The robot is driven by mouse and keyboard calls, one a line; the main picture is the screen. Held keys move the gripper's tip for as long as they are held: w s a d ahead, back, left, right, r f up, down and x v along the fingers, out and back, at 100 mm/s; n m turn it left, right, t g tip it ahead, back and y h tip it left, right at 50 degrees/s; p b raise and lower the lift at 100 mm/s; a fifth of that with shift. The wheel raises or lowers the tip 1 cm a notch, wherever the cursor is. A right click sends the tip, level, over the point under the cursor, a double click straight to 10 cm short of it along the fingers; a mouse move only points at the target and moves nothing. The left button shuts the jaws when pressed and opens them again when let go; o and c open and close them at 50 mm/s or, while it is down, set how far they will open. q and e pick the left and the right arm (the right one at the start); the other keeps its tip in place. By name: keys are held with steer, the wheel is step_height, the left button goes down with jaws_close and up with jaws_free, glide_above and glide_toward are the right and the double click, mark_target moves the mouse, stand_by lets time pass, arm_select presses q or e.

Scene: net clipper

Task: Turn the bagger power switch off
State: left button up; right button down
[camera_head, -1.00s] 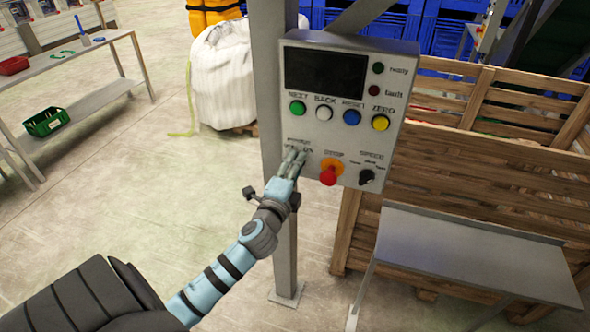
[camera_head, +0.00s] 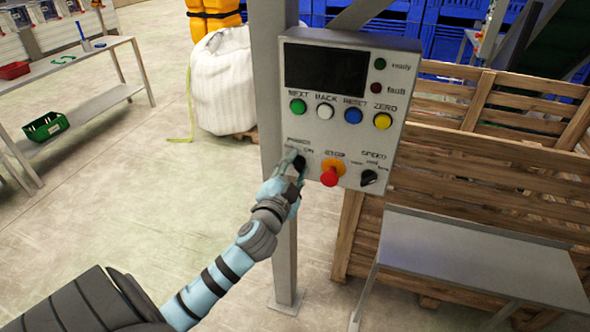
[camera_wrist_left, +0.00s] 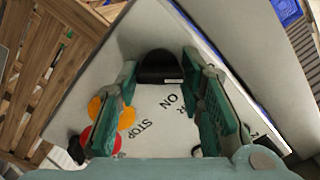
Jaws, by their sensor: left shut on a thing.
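The control panel (camera_head: 341,107) is a grey box on a post. Its black power switch knob (camera_head: 299,164) is at the panel's lower left, under the power label, partly covered by my left gripper (camera_head: 295,162). In the left wrist view the knob (camera_wrist_left: 160,68) sits between the two green fingertips, with a small white mark on its edge and the word ON printed beside it. My left gripper is shut on the knob. The switch position is hard to read. My right gripper is not in view.
The red stop button (camera_head: 329,176) on its orange plate is close right of the gripper, with the black speed knob (camera_head: 369,177) beyond. Coloured buttons sit above.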

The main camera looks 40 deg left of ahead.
arm_select(q)
steer(key=shift+f, duration=0.15)
stand_by(0.3)
steer(key=o, duration=1.2)
steer(key=shift+c, duration=0.2)
steer(key=v, duration=1.2)
